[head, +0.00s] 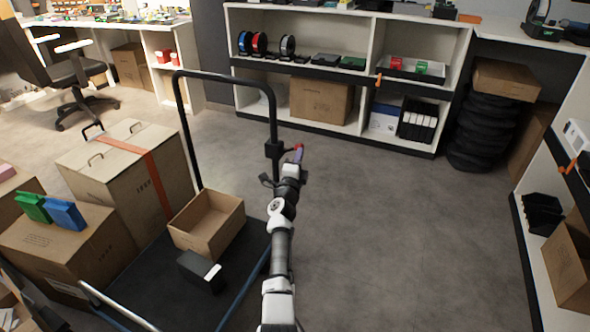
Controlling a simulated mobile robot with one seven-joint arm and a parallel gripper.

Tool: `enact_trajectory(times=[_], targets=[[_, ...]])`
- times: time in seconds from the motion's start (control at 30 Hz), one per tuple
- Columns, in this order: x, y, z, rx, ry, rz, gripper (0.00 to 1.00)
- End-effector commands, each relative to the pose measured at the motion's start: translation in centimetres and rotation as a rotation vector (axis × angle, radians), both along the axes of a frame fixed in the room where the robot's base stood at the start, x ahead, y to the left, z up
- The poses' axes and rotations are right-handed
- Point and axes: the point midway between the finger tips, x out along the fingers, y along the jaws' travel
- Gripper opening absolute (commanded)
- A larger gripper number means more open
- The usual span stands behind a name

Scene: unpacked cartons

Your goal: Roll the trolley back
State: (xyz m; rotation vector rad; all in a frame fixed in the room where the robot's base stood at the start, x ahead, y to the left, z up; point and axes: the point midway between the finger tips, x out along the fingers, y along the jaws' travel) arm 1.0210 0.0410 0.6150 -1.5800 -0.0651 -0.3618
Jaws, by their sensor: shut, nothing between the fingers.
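The trolley is a flat platform with a dark deck (158,285), blue side edges and a tall black push handle (224,76). The handle rises at the deck's far end, and a low pale rail shows at the near left. My arm reaches up from the bottom edge to the handle's right post. My gripper (285,160) is shut and empty beside that post, at about the black block on it. Whether it touches the post I cannot tell. The post's lower part is hidden behind my arm. An open, empty-looking carton (207,236) and a small black box (200,272) are on the deck.
Large closed cartons (108,178) crowd the trolley's left side, with green and blue items (66,214) on one. Shelves (330,128) line the back, and a dark tyre-like stack (480,130) stands right of them. Bare floor (400,240) is free to the right.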

Motion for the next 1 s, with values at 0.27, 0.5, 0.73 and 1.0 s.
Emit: enact_trajectory(times=[0.27,0.5,0.73,1.0], targets=[[1.0,-0.38,-0.02,0.0,0.0,0.001,0.0],[1.17,-0.41,0.23,0.001,0.0,0.002,0.0],[1.2,-0.42,0.32,0.003,-0.001,0.004,0.0],[0.8,-0.75,-0.22,0.001,-0.001,0.0,0.0]])
